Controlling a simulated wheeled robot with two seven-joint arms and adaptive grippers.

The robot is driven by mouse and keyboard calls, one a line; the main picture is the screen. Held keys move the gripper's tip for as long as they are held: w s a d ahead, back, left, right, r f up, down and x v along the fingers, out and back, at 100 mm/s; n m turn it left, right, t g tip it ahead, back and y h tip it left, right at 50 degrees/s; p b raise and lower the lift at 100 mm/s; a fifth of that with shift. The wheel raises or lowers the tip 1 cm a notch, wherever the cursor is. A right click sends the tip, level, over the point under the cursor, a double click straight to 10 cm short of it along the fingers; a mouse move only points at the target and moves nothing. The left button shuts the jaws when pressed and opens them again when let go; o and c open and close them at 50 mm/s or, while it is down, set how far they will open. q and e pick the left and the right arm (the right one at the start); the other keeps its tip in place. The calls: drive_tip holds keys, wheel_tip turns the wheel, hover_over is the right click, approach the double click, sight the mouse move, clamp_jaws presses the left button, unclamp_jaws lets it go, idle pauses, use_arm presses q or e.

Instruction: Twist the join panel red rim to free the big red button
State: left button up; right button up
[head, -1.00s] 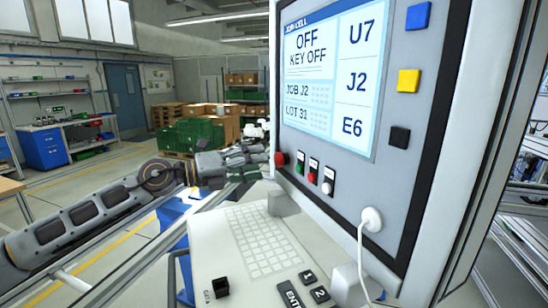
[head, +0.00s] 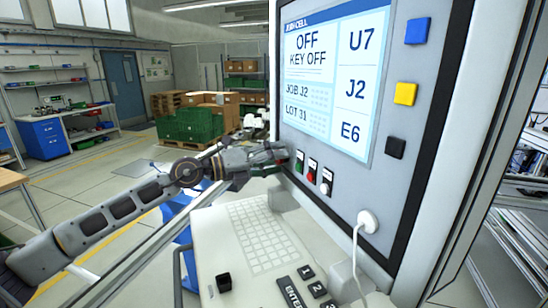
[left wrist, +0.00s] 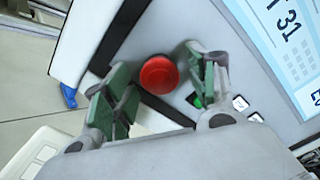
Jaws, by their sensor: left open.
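The big red button (left wrist: 158,74) sits on the grey join panel (head: 400,190); in the left wrist view it shows as a round red cap. A separate rim around it cannot be made out. My left gripper (head: 282,157) is at the panel's left edge in the head view and hides most of the button there. In the left wrist view my left gripper (left wrist: 160,78) is open, with one green-padded finger on each side of the button. I see gaps between the pads and the button. My right gripper is not in view.
Small green (head: 299,161), red (head: 312,170) and white (head: 326,184) controls sit right of the button. The panel screen (head: 335,80) reads OFF, KEY OFF. A keyboard shelf (head: 205,235) juts out below, with a black cube (head: 223,282). A white cable plug (head: 368,220) sticks out lower right.

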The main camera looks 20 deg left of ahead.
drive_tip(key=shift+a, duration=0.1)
use_arm(q)
drive_tip(key=c, duration=1.1)
drive_tip(key=shift+o, duration=0.2)
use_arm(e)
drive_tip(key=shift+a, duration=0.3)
use_arm(q)
drive_tip(key=shift+m, duration=0.3)
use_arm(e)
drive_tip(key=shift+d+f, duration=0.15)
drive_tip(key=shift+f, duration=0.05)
